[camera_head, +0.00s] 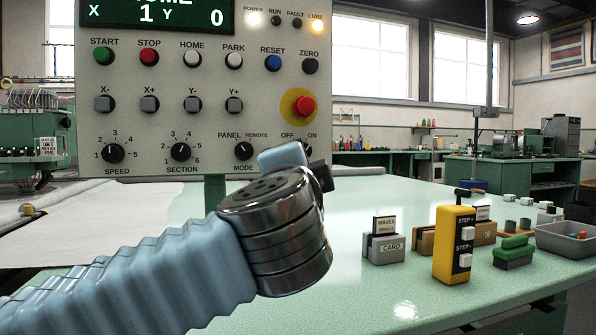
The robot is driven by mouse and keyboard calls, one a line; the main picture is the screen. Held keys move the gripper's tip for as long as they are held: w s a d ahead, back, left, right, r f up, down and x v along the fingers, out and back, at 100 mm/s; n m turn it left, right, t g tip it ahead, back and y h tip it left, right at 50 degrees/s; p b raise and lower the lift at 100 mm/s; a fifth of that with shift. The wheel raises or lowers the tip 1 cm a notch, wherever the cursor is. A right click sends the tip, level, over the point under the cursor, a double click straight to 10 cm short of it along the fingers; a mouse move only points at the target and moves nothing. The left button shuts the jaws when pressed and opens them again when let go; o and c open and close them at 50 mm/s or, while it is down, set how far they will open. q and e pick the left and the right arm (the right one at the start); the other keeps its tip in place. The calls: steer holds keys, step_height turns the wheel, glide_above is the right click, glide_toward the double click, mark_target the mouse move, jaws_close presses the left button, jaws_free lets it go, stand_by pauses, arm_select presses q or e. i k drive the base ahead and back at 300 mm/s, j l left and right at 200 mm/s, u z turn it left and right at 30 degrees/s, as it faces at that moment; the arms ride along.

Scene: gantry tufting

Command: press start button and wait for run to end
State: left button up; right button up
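The grey control panel (205,125) stands in the upper left. Its green START button (103,56) is at the top left of the button rows, beside the red STOP button (149,57). The display (150,14) reads X 1, Y 0 under a cut-off word like HOME. The POWER and LUBE lamps (316,20) look lit; RUN (275,20) and FAULT look dark. My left gripper (298,163) is in front of the panel's lower right, by the OFF/ON switch, well away from START. Its finger opening is not clear. My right gripper is out of view.
A red emergency button (303,106) on a yellow ring sits just above my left gripper. On the green table are a card holder (384,249), a yellow STEP pendant (454,245), a green-handled brush (514,253) and a grey bin (566,240). White cloth (90,225) lies left.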

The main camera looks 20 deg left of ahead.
mark_target(101, 54)
steer(key=k+l, duration=0.15)
steer(key=k, duration=0.35)
steer(key=k+l, duration=0.2)
steer(key=k, duration=0.25)
